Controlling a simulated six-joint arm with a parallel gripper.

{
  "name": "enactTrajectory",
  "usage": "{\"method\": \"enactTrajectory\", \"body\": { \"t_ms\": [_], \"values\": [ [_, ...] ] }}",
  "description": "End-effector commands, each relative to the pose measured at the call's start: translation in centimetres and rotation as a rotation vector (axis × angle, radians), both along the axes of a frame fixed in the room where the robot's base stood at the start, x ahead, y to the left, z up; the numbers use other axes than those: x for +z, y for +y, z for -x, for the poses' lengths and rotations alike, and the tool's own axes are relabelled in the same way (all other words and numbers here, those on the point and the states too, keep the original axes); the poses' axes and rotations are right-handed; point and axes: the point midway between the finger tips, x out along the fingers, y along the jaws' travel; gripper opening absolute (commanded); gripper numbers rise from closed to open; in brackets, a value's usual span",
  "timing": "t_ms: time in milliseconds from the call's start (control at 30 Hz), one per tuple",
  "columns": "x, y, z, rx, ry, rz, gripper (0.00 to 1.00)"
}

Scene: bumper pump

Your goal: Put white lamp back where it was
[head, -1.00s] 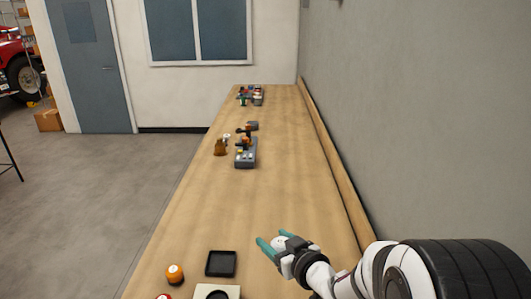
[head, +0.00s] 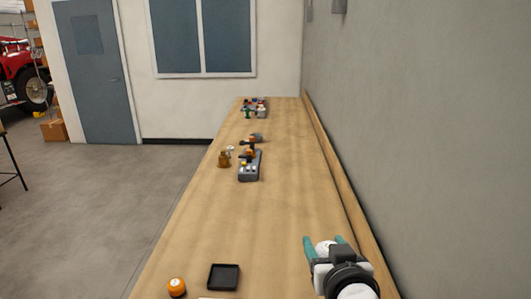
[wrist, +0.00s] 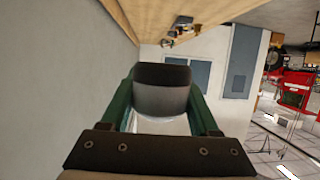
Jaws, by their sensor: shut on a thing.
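My gripper (head: 324,240) is at the lower right of the head view, above the right side of the workbench and near the wall. Its teal fingers are shut on a white rounded thing, which I take to be the white lamp (head: 325,249). In the wrist view the held thing (wrist: 162,100) sits between both fingers, with a dark band at its far end and a pale body. Its lower part is hidden by the gripper.
The wooden workbench (head: 255,220) runs ahead. A black tray (head: 224,277) and an orange round item (head: 177,286) are near. The wall (head: 430,120) bounds the right. The bench's middle is clear.

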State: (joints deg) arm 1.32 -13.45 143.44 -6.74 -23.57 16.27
Motion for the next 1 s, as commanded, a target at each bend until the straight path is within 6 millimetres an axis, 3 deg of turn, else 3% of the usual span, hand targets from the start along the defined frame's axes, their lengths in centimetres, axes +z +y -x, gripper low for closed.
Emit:
{"method": "enactTrajectory", "body": {
  "t_ms": [100,233,400,500,600,867,1000],
  "values": [
    [-2.7,1.9,-3.6,0.121,0.012,0.0,0.0],
    [-7.3,5.8,-6.5,0.326,0.013,-0.003,0.0],
    [-13.7,10.8,-6.8,0.594,0.009,-0.005,0.0],
    [-15.9,12.4,-6.1,0.686,0.004,-0.003,0.0],
    [-16.7,13.1,-5.7,0.725,0.002,-0.002,0.0],
    [-16.8,13.2,-5.7,0.73,0.0,-0.001,0.0],
    [-18.4,15.9,-5.6,0.736,0.003,-0.001,0.0]
  ]
}}
